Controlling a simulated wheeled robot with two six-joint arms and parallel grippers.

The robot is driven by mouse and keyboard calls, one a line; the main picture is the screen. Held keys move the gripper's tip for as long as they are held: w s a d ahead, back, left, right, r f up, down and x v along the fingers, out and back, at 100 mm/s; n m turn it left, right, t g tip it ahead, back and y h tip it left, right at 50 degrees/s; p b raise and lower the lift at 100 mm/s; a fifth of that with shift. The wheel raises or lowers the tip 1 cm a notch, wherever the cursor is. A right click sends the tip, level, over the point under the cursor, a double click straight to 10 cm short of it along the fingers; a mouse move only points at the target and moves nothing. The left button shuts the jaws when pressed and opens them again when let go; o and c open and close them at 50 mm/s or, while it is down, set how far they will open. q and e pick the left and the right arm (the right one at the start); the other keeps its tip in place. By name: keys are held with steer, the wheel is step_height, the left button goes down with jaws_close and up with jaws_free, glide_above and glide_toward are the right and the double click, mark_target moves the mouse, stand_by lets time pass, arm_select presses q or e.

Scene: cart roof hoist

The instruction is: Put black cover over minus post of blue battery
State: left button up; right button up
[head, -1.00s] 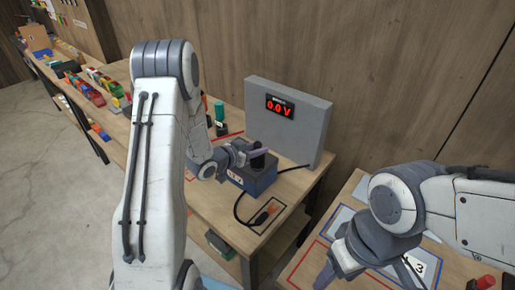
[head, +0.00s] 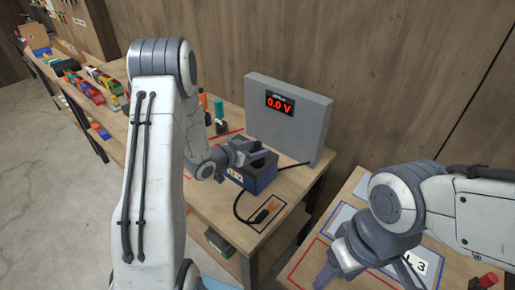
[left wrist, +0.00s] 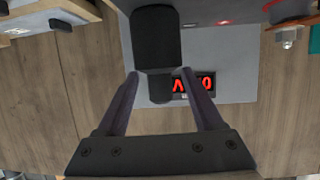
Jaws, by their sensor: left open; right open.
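The blue battery (head: 252,178) stands on the wooden bench in front of the grey meter panel. My left gripper (head: 264,155) is over the battery, open. In the left wrist view the black cover (left wrist: 156,38) is large, just beyond the fingertips, with a smaller black part below it lying between the open fingers (left wrist: 160,76). In the head view the gripper hides most of the cover, and the minus post cannot be seen. I cannot tell how the cover sits on the post. My right gripper (head: 326,275) is open and empty over the right-hand table.
The grey meter panel (head: 310,125) reads 0.0 V behind the battery. A black cable lead (head: 260,216) lies on an outlined mat in front. An orange item (head: 203,101) and a dark green item (head: 220,112) stand to the left. The right table has coloured outlines.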

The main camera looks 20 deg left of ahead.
arm_select(q)
steer(key=b+v, duration=0.2)
steer(key=v, duration=0.8)
steer(key=s+d+m+g+y, duration=0.1)
steer(key=s+d+g+y, duration=0.4)
steer(key=d, duration=0.8)
steer(key=s+d+r+m+g, duration=0.1)
steer(key=s+d+g, duration=0.3)
steer(key=s, duration=0.7)
steer(key=s+d+r+g, duration=0.2)
steer(key=s+d+g, duration=0.1)
steer(key=s, duration=0.8)
steer(key=shift+s+d+m+g+h, duration=0.3)
steer(key=shift+d+m+g, duration=0.1)
steer(key=shift+d, duration=0.4)
steer(key=shift+r, duration=0.15)
